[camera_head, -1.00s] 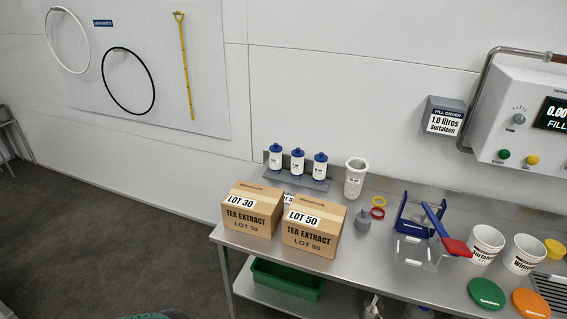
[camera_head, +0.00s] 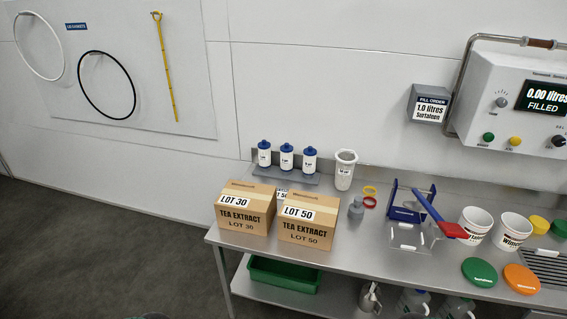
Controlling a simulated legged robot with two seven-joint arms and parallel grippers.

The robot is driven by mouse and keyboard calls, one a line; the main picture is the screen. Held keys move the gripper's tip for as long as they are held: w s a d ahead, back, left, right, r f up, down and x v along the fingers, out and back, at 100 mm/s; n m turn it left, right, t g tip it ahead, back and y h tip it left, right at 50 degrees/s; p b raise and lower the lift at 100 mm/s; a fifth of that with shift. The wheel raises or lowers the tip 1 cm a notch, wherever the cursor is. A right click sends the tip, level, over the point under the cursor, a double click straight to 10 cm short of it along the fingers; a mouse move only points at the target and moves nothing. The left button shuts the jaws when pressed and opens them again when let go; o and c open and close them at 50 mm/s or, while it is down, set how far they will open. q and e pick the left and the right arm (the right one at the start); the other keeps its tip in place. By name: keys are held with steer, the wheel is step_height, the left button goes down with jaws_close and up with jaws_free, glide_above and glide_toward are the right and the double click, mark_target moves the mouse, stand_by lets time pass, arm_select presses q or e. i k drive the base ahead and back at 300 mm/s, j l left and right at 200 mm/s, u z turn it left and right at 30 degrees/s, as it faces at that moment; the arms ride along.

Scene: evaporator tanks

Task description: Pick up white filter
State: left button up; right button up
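A tall white cup-shaped piece with an open top (camera_head: 345,170), which looks like the white filter, stands upright at the back of the steel bench (camera_head: 330,272). It is right of the blue-capped white bottles and behind the box marked LOT 50. Nothing touches its upper part.
Boxes LOT 30 (camera_head: 244,208) and LOT 50 (camera_head: 307,232) stand at the bench's front left. Several small white bottles (camera_head: 287,157) sit on a rack behind. A grey fitting (camera_head: 356,209), a blue lever press (camera_head: 405,210) and white tubs (camera_head: 474,225) stand to the right.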

mark_target(309, 154)
steer(key=z, duration=2.7)
steer(key=u, duration=2.5)
steer(key=i+j+u, duration=0.25)
steer(key=u, duration=0.15)
steer(key=i+j+u, duration=0.4)
steer(key=i+u, duration=0.25)
steer(key=u, duration=0.15)
steer(key=i+j+u, duration=0.25)
steer(key=i+u, duration=0.25)
steer(key=i+j+u, duration=0.1)
steer(key=i+u, duration=0.4)
